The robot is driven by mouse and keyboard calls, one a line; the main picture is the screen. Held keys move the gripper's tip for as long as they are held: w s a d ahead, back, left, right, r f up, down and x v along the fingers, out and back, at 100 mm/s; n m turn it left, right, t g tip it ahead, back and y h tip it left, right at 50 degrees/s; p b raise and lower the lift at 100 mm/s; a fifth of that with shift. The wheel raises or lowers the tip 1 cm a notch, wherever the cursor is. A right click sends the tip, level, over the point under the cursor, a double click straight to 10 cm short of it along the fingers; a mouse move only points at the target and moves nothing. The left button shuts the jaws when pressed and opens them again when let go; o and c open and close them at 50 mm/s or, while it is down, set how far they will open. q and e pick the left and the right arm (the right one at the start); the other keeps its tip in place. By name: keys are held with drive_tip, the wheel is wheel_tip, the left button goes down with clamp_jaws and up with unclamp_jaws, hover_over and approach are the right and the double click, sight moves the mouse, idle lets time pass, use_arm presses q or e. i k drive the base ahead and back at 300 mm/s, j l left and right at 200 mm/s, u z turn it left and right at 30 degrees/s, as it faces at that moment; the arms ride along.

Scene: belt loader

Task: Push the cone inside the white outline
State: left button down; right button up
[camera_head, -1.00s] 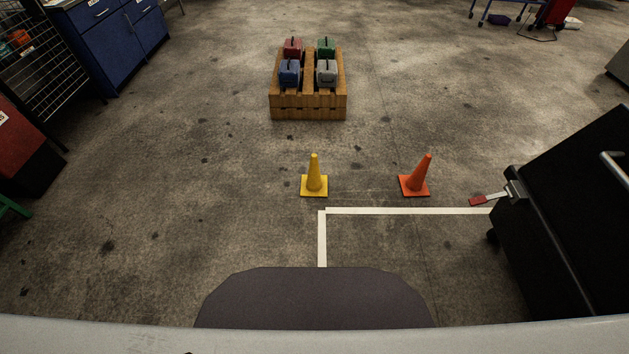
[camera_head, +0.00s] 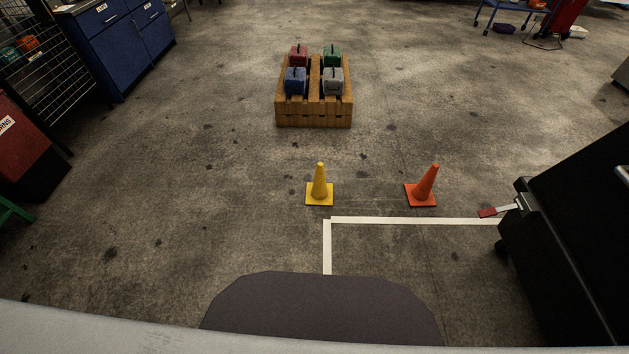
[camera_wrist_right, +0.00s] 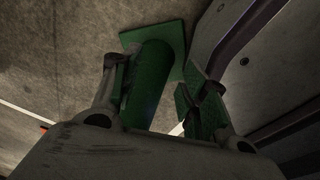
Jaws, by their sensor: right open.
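A green cone (camera_wrist_right: 150,82) with a square base shows in the right wrist view. My open right gripper (camera_wrist_right: 155,88) has its fingers near the cone's body. I cannot tell whether they touch it. In the head view, a yellow cone (camera_head: 319,183) and an orange cone (camera_head: 424,186) stand just beyond the white outline (camera_head: 410,220). The outline's far and left strips are visible; the rest is hidden by the black cabinet and my own body. Neither gripper nor the green cone shows in the head view.
A wooden pallet stack (camera_head: 313,120) with several small cases stands farther back. A red box (camera_head: 25,155) and blue cabinets (camera_head: 125,50) are at the left. The floor left of the outline is clear.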

sight(318, 193)
drive_tip(key=i+j+z, duration=0.25)
drive_tip(key=j+z, duration=0.2)
drive_tip(key=j, duration=0.15)
drive_tip(key=i+j+z, duration=0.25)
drive_tip(key=j+z, duration=0.2)
drive_tip(key=j, duration=0.2)
